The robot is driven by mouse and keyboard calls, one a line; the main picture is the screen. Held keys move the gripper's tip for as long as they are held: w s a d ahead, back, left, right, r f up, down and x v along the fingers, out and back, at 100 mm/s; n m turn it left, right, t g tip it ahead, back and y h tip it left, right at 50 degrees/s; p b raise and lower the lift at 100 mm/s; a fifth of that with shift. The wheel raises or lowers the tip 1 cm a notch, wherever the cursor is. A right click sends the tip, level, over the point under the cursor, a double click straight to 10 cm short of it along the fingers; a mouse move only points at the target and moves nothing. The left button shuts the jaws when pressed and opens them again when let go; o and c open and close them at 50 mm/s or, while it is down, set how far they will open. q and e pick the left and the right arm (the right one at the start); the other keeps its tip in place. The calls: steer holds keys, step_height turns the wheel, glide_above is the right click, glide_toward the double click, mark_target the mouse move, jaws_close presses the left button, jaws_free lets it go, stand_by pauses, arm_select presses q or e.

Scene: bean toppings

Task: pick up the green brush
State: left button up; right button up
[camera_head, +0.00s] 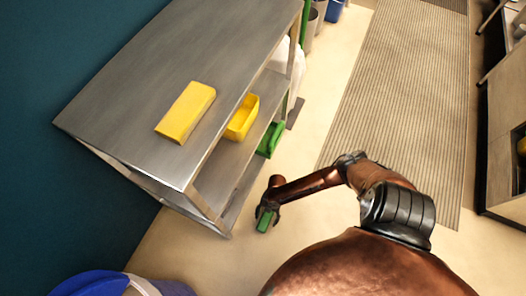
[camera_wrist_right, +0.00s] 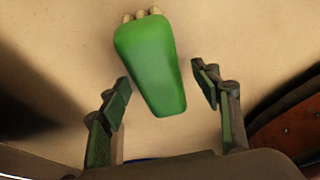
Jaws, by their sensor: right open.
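In the right wrist view, the green brush (camera_wrist_right: 150,65) has a broad body, a narrower end toward me and pale bristles at its top edge. It lies over a beige, floor-like surface. My right gripper (camera_wrist_right: 162,80) is open, with one finger on each side of the brush's narrower end and visible gaps between. In the head view, my right gripper (camera_head: 267,210) points down beside the shelf unit, and the green brush (camera_head: 264,222) shows at its fingers, partly hidden. Its exact height above the floor is unclear. My left gripper is not in view.
A metal shelf unit (camera_head: 130,95) stands on the left, with a yellow block (camera_head: 186,112) on top and a yellow container (camera_head: 242,118) below. Another green item (camera_head: 271,140) is at the shelf's lower edge. A blue-rimmed bin (camera_head: 95,283) is at bottom left. A ribbed mat (camera_head: 405,90) lies right.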

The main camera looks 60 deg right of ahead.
steer(key=shift+a+f, duration=0.1)
steer(key=c, duration=1.3)
